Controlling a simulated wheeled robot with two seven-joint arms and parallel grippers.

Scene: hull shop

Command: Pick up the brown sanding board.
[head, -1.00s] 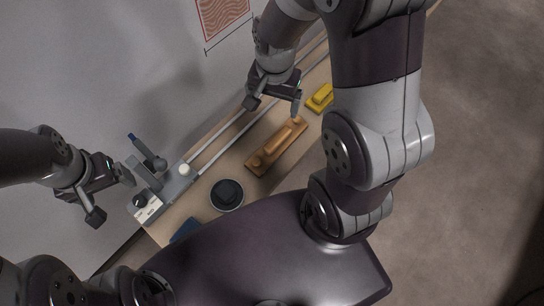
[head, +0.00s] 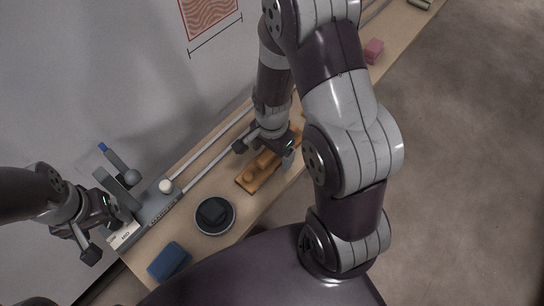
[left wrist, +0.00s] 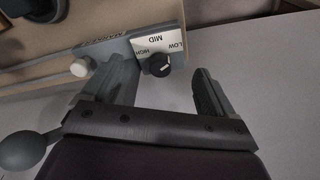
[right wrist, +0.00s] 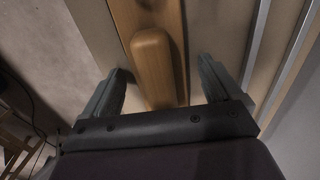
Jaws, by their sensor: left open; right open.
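The brown sanding board (head: 246,181) lies on the bench, partly hidden under my right gripper in the head view. In the right wrist view its raised wooden handle (right wrist: 153,62) sits between the two open fingers. My right gripper (head: 266,152) is open over the board, one finger on each side of the handle; whether it touches cannot be told. My left gripper (head: 104,234) is open and empty beside the grey device with a dial, at the bench's left end. In the left wrist view the dial (left wrist: 157,65) shows between the fingers (left wrist: 165,90).
A black round cup or puck (head: 214,215) and a blue block (head: 169,262) are on the bench near the board. Two metal rails (head: 212,157) run along the wall side. A pink block (head: 373,50) sits at the far end. The grey device (head: 155,203) carries a LOW/MID/HIGH label.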

